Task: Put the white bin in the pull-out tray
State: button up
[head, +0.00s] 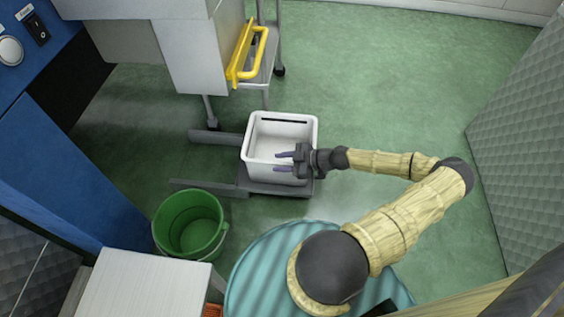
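The white bin (258,133) is a square, open-topped tub near the middle of the head view. It stands upright and looks empty. It appears to rest on the low grey pull-out tray (262,188), whose front edge shows below it; the rest of the tray under the bin is hidden. My gripper (284,162) reaches in from the right across the bin's right rim. I cannot tell whether the gripper touches the rim.
Two grey rails (205,187) run left from the tray. A green bucket (190,224) stands at the lower left. A grey machine with a yellow handle (245,52) stands behind the bin. Green floor (400,90) is clear at the upper right, up to a grey quilted panel (520,130).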

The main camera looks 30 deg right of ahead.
jog(key=p+v, duration=0.5)
jog(key=v, duration=0.7)
dwell(0.6)
